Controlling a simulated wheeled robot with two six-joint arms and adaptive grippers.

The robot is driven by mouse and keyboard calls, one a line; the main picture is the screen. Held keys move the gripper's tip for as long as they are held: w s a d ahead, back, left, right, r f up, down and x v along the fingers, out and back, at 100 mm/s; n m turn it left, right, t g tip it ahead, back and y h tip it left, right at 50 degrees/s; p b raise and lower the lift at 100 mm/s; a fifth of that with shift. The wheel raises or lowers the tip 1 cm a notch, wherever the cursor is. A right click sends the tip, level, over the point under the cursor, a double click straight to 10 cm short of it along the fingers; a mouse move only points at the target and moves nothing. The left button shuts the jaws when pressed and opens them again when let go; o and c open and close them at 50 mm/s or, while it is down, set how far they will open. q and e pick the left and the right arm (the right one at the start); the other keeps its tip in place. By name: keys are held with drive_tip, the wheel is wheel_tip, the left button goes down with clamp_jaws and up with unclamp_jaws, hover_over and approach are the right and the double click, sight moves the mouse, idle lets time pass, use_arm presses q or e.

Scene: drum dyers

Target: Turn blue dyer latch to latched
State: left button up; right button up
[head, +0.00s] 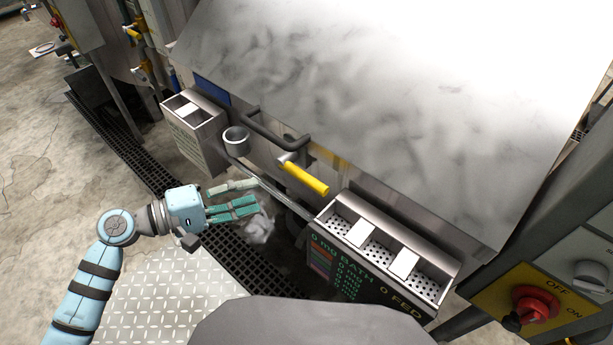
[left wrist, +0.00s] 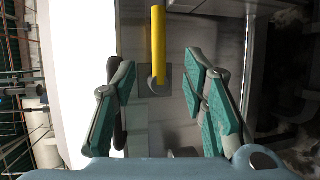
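The latch is a yellow-gripped lever (head: 305,180) on the front of the large steel dyer, below its sloping lid (head: 390,90). Its grip points down and to the right from a grey pivot in the head view. In the left wrist view the yellow grip (left wrist: 158,45) runs straight up from its mount, between the fingers in the picture. My left gripper (head: 250,194) is open and empty, left of and apart from the lever. Its teal fingers (left wrist: 160,85) are spread wide. My right gripper is not in view. A small blue panel (head: 212,90) shows under the lid's left edge.
A dark bar handle (head: 265,128) sits just above the latch. A grey cup (head: 236,140) and a steel box (head: 193,130) are to its left. A compartment tray (head: 390,250) with a display stands below right. A red knob (head: 535,304) is at far right.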

sight(302, 181)
use_arm(q)
drive_tip(key=x, duration=1.4)
drive_tip(key=shift+d, duration=0.1)
clamp_jaws()
